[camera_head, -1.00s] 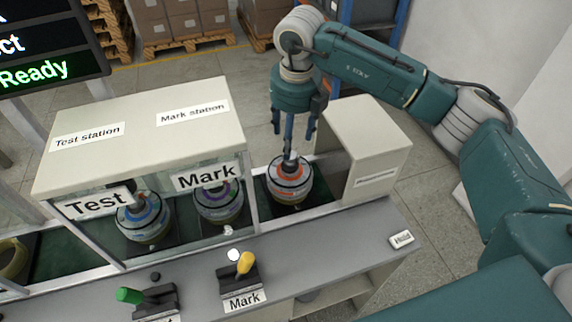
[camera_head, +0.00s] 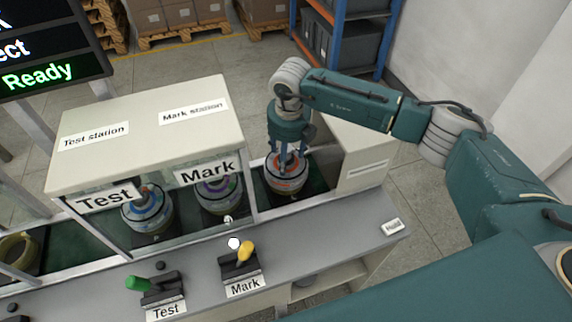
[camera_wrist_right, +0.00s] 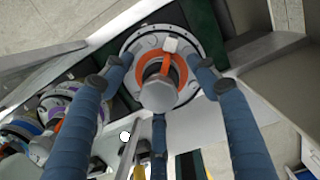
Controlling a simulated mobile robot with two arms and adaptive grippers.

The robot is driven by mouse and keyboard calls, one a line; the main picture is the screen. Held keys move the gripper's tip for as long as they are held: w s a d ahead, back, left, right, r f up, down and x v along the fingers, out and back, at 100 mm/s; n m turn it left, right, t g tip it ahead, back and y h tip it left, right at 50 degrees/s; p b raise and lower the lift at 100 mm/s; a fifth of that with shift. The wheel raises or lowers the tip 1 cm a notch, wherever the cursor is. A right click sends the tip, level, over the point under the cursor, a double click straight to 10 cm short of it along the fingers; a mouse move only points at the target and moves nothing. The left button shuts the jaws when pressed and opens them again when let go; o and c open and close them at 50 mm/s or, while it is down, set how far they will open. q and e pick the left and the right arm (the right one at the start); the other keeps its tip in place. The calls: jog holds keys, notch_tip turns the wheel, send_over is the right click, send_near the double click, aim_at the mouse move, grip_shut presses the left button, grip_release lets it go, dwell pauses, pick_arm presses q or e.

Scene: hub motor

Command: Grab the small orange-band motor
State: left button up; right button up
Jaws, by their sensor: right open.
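The orange-band motor (camera_head: 287,182) stands upright on the dark green conveyor, just right of the mark station. In the right wrist view the motor (camera_wrist_right: 150,50) shows its grey disc, orange ring and central shaft from above. My right gripper (camera_head: 290,158) is above the motor, pointing down. In the right wrist view its blue fingers (camera_wrist_right: 160,90) are spread around the shaft and orange ring, open. I cannot tell whether any finger touches the motor. My left gripper is not in view.
A blue-band motor (camera_head: 147,212) and a purple-band motor (camera_head: 219,194) stand inside the station housing (camera_head: 140,135). A beige box (camera_head: 362,150) is close on the right of the orange-band motor. Green (camera_head: 138,284) and yellow (camera_head: 246,251) levers stand in front.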

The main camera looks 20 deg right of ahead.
grip_shut()
jog(key=shift+w+r, duration=0.2)
